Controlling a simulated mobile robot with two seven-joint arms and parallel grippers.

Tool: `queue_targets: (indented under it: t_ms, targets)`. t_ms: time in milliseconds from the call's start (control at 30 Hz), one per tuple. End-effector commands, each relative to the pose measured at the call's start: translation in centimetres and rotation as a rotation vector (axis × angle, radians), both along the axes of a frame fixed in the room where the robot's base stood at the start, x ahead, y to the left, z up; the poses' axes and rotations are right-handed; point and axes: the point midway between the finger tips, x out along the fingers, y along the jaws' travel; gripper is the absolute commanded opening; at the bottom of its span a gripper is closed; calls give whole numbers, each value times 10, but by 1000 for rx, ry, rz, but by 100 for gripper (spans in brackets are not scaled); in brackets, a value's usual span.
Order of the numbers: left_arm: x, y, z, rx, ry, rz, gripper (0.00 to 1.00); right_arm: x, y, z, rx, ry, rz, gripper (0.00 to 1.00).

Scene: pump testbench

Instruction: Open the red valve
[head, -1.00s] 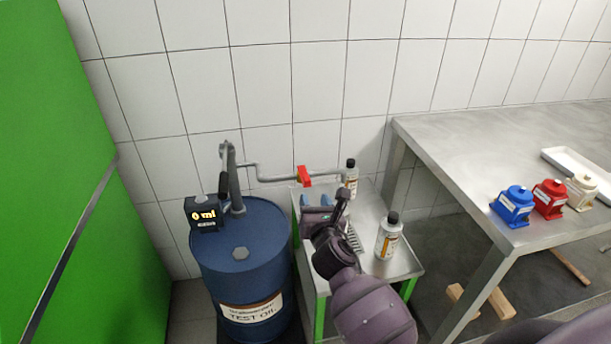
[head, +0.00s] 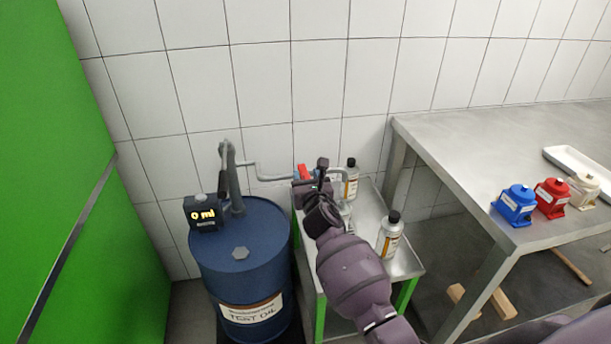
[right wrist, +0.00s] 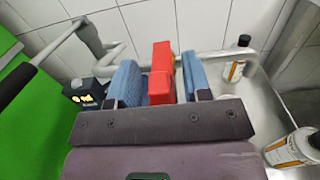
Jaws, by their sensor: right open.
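The red valve (head: 304,172) sits on the grey pipe (head: 272,178) above the small steel table, partly hidden by my right gripper in the head view. In the right wrist view the red valve handle (right wrist: 162,72) stands upright between the two blue fingers of my right gripper (right wrist: 158,80). The fingers are open, one on each side of the handle. A gap shows on the left of the handle; on the right the finger is close, and I cannot tell if it touches. My left gripper is not in view.
A blue oil drum (head: 240,262) with a hand pump and a display (head: 203,214) reading 0 ml stands left. Bottles stand on the small steel table (head: 405,262), one at the back (head: 351,180) and one in front (head: 389,236). A workbench (head: 450,150) with coloured pumps is at right.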

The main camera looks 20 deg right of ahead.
Motion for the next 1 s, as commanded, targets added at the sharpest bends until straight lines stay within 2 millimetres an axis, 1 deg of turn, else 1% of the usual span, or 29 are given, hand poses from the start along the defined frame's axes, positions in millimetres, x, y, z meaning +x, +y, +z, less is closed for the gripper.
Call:
queue_targets:
  t_ms: [33,167,467,567,600,767,800,1000]
  targets:
    - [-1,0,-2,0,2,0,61,4,-1,-1,1,0,1,45]
    - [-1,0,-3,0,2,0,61,11,-2,0,2,0,1,45]
    - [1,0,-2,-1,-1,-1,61,13,-3,0,2,0,1,45]
    - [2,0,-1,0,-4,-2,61,13,-3,0,2,0,1,32]
    - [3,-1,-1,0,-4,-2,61,13,-3,0,2,0,1,26]
    - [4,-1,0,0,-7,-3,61,12,-3,0,2,0,1,2]
    - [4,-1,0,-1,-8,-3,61,12,-3,0,2,0,1,0]
    - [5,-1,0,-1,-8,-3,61,12,-3,0,1,0,3,0]
